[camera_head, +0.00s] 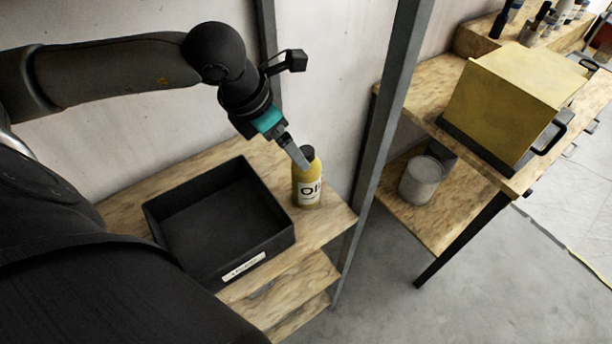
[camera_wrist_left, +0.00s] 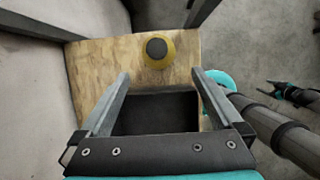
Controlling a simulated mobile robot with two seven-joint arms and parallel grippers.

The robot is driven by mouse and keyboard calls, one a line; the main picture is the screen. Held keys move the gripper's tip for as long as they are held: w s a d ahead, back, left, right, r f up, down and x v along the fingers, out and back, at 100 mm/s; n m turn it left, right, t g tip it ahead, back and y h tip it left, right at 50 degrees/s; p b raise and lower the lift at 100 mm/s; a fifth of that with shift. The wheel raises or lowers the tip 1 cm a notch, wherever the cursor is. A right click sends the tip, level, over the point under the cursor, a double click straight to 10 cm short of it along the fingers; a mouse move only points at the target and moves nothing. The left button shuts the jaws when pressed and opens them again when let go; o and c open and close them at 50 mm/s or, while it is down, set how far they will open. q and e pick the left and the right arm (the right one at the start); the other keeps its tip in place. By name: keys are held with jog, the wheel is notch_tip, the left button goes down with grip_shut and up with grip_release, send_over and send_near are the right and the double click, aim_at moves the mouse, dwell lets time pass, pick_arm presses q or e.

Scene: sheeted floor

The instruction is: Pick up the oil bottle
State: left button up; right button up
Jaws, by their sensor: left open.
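The oil bottle (camera_head: 308,187) is yellow with a dark cap and a white label. It stands upright on the wooden shelf, to the right of a black box. My left gripper (camera_head: 301,160) is beside the bottle's upper part in the head view and overlaps its edge there. In the left wrist view the bottle (camera_wrist_left: 157,50) shows from above, beyond the fingertips and between their lines. The left gripper (camera_wrist_left: 160,76) is open, with nothing between its fingers. I cannot tell from these views whether a finger touches the bottle.
The black box (camera_head: 270,250) is open and empty on the wooden shelf (camera_head: 335,215). A grey metal post (camera_head: 388,110) rises right of the bottle. A wall stands behind. Farther right, a wooden table holds a yellow box (camera_head: 510,100), with a grey can (camera_head: 422,182) on its lower shelf.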

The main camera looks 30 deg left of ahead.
aim_at(307, 173)
pick_arm(q)
jog(key=x, duration=0.7)
jog(key=shift+w+d+f+p, duration=0.1)
jog(key=shift+w+f+p, duration=0.05)
jog(key=shift+f+p, duration=0.2)
jog(key=shift+p+x, duration=0.5)
jog(key=shift+x, duration=2.15)
grip_shut()
